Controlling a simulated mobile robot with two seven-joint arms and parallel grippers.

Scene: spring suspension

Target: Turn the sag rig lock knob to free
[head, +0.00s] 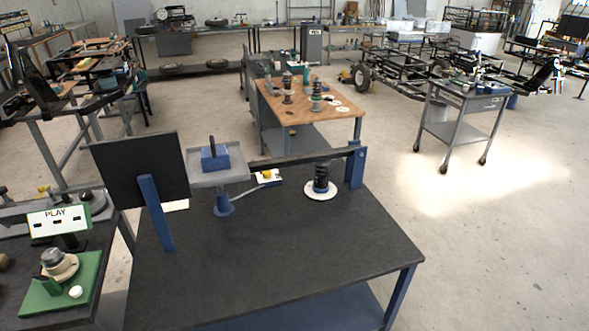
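The sag rig stands on a dark-topped bench (290,250) with blue legs. A dark beam (300,158) runs from a blue post (355,168) on the right to a grey tray (200,178) on the left. A blue block with a dark upright handle (215,157) sits on the tray. A dark coil spring (322,175) stands on a white disc (321,191) under the beam. A small yellow knob (267,174) on a white plate is near the middle, probably the lock knob; its setting is too small to read. Neither gripper is in view.
A black panel (142,185) on a blue strut stands at the bench's left. A side table holds a "PLAY" sign (59,219) and a green fixture (62,285). A wooden-topped table (300,108) stands behind, a grey cart (468,100) to the right. The bench's front is clear.

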